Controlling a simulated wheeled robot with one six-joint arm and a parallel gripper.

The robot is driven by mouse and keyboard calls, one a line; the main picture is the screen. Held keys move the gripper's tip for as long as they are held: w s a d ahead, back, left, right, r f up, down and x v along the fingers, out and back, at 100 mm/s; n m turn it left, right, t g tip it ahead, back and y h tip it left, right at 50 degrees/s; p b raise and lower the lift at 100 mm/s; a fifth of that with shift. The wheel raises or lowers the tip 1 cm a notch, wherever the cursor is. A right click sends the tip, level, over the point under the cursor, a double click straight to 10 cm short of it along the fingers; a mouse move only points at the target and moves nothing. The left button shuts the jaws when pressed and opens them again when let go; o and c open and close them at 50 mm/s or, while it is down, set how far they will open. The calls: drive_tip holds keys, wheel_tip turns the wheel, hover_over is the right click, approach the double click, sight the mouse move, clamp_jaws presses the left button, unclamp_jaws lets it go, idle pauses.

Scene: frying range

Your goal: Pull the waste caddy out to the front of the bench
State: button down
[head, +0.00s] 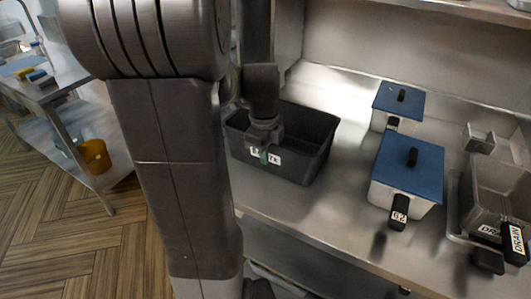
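The waste caddy (308,163) is a dark grey, open-topped bin standing on the steel bench, near its front edge at the left. A white label (274,160) on its front wall is partly covered by my gripper. My gripper (263,150) points down at the caddy's front rim, in front of the label. A small green patch shows at its tip. The fingers are small and dark, so I cannot tell whether they are closed on the rim.
Two blue-lidded containers, a small one (398,103) and a larger one (407,167), stand right of the caddy. A metal pan (497,190) with a DRAIN label is at the far right. A side table (70,85) and an orange bucket (94,155) are at the left.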

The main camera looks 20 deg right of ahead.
drive_tip(key=c, duration=1.6)
unclamp_jaws()
drive_tip(key=shift+o, duration=0.2)
wheel_tip(320, 180, up, 14)
drive_tip(key=shift+s+a+f+p, duration=0.15)
drive_tip(key=shift+s+a+p, duration=0.15)
drive_tip(key=shift+p, duration=0.15)
drive_tip(key=f, duration=0.9)
drive_tip(key=f+b, duration=0.1)
drive_tip(key=f, duration=0.3)
drive_tip(key=shift+w+d+f, duration=0.3)
drive_tip(key=shift+f, duration=0.05)
drive_tip(key=shift+r, duration=0.3)
